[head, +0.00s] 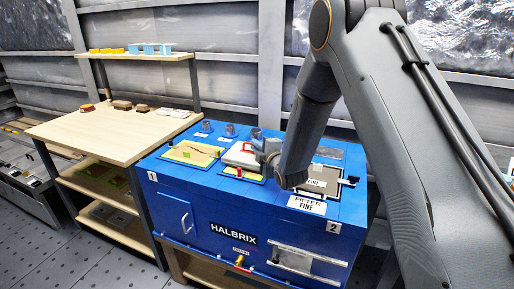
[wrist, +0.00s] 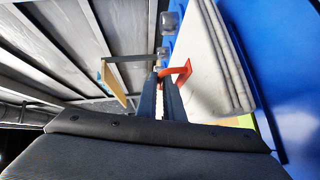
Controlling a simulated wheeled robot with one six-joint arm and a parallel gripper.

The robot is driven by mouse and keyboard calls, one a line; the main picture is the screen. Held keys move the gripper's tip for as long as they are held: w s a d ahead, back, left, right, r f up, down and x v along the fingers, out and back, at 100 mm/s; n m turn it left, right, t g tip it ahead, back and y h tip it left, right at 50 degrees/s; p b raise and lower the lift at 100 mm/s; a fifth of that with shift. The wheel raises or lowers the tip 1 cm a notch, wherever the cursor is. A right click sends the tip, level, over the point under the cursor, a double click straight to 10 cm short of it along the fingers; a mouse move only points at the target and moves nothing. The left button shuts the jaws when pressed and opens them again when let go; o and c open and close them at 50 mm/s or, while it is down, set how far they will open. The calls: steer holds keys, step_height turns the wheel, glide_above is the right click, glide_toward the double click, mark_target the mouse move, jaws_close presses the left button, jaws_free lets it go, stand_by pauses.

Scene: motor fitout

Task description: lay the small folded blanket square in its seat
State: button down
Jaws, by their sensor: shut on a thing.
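The small folded blanket (head: 236,156) is a pale grey layered pad over the blue cabinet top. In the wrist view its folded edges (wrist: 222,70) show at the right. A red-orange handle (wrist: 181,71) stands out from its face. My gripper (head: 263,152) is at the blanket's right side, and its fingertips (wrist: 164,76) are shut on this handle. A yellow-green patch with a red piece (head: 250,178) shows at the blanket's front edge; the blanket hides the rest. I cannot tell whether the blanket touches the surface below.
A yellow-green panel (head: 190,152) lies left on the blue cabinet (head: 205,205). Small grey knobs (head: 229,130) stand behind. A wooden bench (head: 100,132) with small blocks and a raised shelf is at the left.

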steer(key=shift+f+b, duration=0.5)
steer(key=shift+f, duration=0.1)
stand_by(1.0)
steer(key=c, duration=1.8)
jaws_free()
steer(key=shift+s, duration=0.1)
